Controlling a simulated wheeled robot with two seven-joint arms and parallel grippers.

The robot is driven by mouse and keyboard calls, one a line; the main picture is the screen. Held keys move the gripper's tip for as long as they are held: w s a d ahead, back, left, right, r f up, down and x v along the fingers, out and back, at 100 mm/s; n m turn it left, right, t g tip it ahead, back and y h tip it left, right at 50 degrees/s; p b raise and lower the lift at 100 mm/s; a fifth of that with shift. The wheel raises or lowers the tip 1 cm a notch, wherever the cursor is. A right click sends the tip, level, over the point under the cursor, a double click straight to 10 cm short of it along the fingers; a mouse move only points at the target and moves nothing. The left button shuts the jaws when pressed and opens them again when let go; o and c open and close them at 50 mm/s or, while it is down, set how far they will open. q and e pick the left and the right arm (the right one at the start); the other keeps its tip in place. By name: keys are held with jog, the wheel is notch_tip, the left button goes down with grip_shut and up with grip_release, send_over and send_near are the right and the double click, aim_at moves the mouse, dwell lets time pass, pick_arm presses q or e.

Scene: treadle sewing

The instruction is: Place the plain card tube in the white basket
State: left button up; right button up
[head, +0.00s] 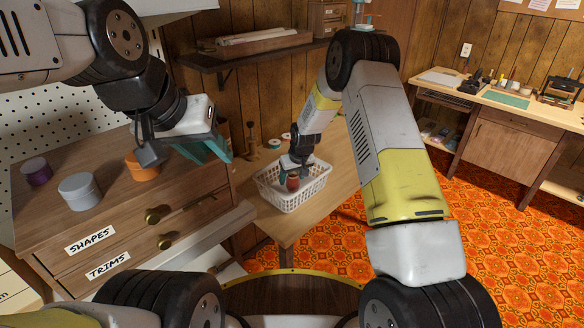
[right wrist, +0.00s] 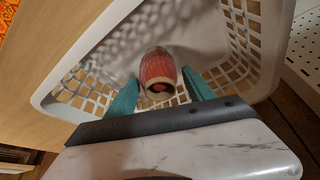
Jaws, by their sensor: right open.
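The white basket (head: 268,190) stands on the wooden table at the centre of the head view; its lattice wall (right wrist: 80,88) also shows in the right wrist view. A red, thread-wound spool (right wrist: 157,66) with a pale end is inside the basket; it also shows in the head view (head: 292,184). My right gripper (head: 295,168) reaches down into the basket. Its teal fingers (right wrist: 160,88) are open, one on each side of the spool. My left gripper (head: 208,146) hangs beside the drawer cabinet; its jaw opening is unclear. I cannot make out a plain card tube.
A drawer cabinet (head: 130,236) at left carries a purple tin (head: 37,172), a grey-blue tin (head: 79,192) and an orange tin (head: 143,166). Small spools stand behind the basket. A shelf (head: 262,50) hangs above. The table (head: 340,178) is clear right of the basket.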

jog(key=s+d+r+m, duration=0.1)
jog(key=s+d+r, duration=0.2)
jog(key=s+r, duration=0.5)
jog(key=s+d+r+m+t, duration=0.1)
jog(key=s+d+r, duration=0.35)
jog(key=r, duration=0.85)
jog(key=s+d+r, duration=0.3)
jog(key=s+r, duration=0.4)
jog(key=r, duration=0.3)
jog(key=s+d+r+m, duration=0.1)
jog(key=s+d+r, duration=0.1)
jog(key=s, duration=0.8)
jog(key=s+d+r+m+t, duration=0.1)
jog(key=s+r, duration=0.1)
jog(key=s, duration=0.7)
jog(key=shift+s+d+r, duration=0.35)
jog(key=shift+s+d, duration=0.05)
